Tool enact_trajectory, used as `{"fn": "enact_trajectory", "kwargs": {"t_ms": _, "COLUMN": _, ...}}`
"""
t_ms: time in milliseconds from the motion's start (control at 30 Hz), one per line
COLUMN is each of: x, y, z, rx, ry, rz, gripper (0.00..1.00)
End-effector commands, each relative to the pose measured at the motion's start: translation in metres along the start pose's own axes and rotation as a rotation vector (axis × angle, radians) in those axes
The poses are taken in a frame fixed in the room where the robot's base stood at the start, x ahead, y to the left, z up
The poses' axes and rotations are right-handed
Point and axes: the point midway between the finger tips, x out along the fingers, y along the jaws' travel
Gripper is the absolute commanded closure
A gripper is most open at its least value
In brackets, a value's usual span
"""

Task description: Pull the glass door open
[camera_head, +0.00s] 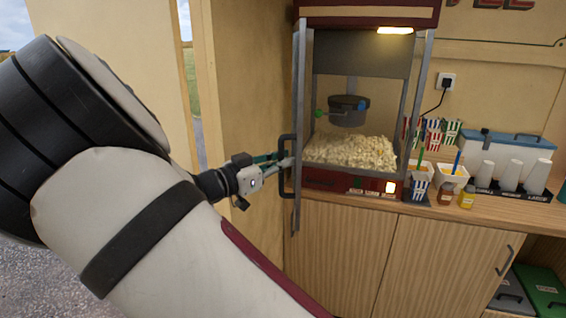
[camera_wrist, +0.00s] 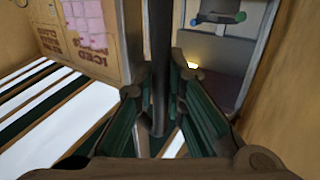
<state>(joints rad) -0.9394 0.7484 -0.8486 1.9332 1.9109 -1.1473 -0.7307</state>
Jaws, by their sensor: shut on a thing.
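The popcorn machine (camera_head: 370,13) stands on the counter with popcorn (camera_head: 350,152) inside. Its glass door (camera_head: 298,70) shows as a narrow grey-framed panel at the machine's left front. The frame's lower end reaches below the counter's front edge, so the door stands out from the machine, ajar. The dark upright handle (camera_head: 284,181) is on this frame. My gripper (camera_head: 279,162) is shut around the handle from the left. In the wrist view the handle (camera_wrist: 158,50) runs between the two green-lined fingers of my gripper (camera_wrist: 160,85). The glass itself is hard to see.
Right of the machine, the counter holds striped popcorn boxes (camera_head: 433,134), small bottles (camera_head: 467,197) and white cups (camera_head: 511,174). A wooden cabinet (camera_head: 345,250) stands below. A beige wall panel (camera_head: 240,100) is close on the left. The space before the cabinet looks clear.

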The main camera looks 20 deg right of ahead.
Motion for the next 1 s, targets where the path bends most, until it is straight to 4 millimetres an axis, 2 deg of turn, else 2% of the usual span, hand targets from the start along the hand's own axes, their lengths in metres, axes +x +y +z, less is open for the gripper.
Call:
{"fn": "enact_trajectory", "kwargs": {"t_ms": 33, "x": -0.001, "y": 0.001, "z": 0.000, "rx": -0.003, "ry": 0.001, "rz": 0.001, "gripper": 1.00}}
{"fn": "enact_trajectory", "kwargs": {"t_ms": 67, "x": -0.001, "y": 0.001, "z": 0.000, "rx": -0.003, "ry": 0.001, "rz": 0.001, "gripper": 0.82}}
{"fn": "enact_trajectory", "kwargs": {"t_ms": 133, "x": -0.001, "y": 0.001, "z": 0.000, "rx": -0.002, "ry": 0.001, "rz": 0.001, "gripper": 0.68}}
{"fn": "enact_trajectory", "kwargs": {"t_ms": 433, "x": -0.001, "y": 0.000, "z": 0.000, "rx": 0.000, "ry": 0.001, "rz": 0.000, "gripper": 0.68}}
{"fn": "enact_trajectory", "kwargs": {"t_ms": 567, "x": -0.008, "y": 0.000, "z": 0.000, "rx": 0.001, "ry": 0.000, "rz": -0.002, "gripper": 0.68}}
{"fn": "enact_trajectory", "kwargs": {"t_ms": 667, "x": -0.023, "y": -0.001, "z": 0.000, "rx": 0.002, "ry": -0.001, "rz": -0.004, "gripper": 0.68}}
{"fn": "enact_trajectory", "kwargs": {"t_ms": 1000, "x": -0.090, "y": 0.000, "z": 0.000, "rx": 0.001, "ry": -0.001, "rz": -0.003, "gripper": 0.68}}
